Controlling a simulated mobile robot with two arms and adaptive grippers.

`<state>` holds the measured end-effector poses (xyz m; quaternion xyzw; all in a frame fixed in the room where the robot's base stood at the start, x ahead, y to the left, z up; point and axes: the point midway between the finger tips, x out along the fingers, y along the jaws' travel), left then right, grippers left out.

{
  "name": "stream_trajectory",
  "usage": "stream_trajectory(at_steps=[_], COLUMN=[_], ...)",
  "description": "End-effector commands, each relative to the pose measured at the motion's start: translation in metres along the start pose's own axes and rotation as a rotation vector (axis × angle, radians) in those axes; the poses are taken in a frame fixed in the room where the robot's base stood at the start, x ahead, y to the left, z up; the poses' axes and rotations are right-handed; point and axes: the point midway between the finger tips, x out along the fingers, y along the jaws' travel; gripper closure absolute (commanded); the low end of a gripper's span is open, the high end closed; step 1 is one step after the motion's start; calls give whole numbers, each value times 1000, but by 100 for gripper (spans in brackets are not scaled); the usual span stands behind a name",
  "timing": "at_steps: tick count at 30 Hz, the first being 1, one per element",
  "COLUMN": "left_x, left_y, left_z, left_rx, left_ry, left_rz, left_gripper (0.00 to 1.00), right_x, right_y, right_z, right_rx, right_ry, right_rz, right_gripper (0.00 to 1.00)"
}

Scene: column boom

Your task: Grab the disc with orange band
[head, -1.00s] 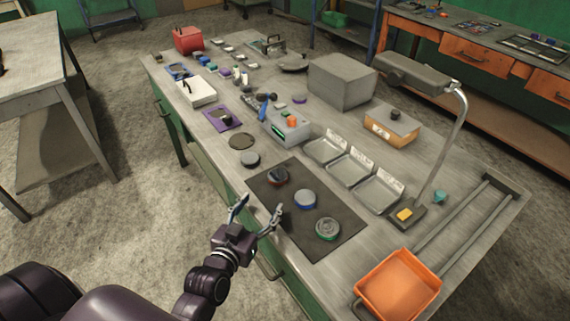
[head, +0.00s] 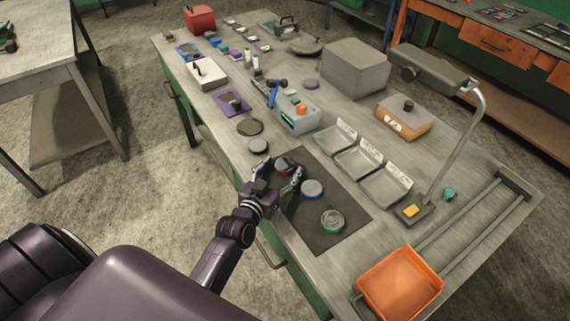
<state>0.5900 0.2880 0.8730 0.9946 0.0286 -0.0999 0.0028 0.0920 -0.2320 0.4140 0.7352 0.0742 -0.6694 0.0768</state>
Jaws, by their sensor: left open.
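The disc with the orange band (head: 285,162) is dark and lies at the far left end of the dark mat (head: 335,199). It is partly hidden behind my left gripper (head: 280,172), whose fingers are spread at its near side, one to the left and one to the right. I cannot tell whether they touch it. The blue-banded disc (head: 313,189) and the green-banded disc (head: 332,221) lie farther along the mat to the right and nearer. My right gripper is not in view.
A plain grey disc (head: 258,146) and a flat dark round plate (head: 249,127) lie just beyond the mat. Metal trays (head: 385,187), a lamp (head: 433,66) and an orange bin (head: 400,284) stand to the right. The bench's near edge runs below the gripper.

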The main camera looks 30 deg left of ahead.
Motion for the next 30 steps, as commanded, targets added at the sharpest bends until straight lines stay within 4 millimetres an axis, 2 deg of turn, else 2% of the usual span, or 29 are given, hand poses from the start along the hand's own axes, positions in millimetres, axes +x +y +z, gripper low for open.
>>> stream_trajectory(at_steps=[7, 22, 30], left_x=[1, 0, 0], left_y=[0, 0, 0], left_z=[1, 1, -3], left_rx=[0, 0, 0], left_ry=[-1, -1, 4], left_rz=[0, 0, -1], left_gripper=[39, 94, 94], right_x=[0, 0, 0], right_y=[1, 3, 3], right_z=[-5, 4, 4], right_rx=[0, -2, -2], right_ry=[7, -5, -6], right_rz=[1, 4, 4], right_gripper=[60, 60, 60])
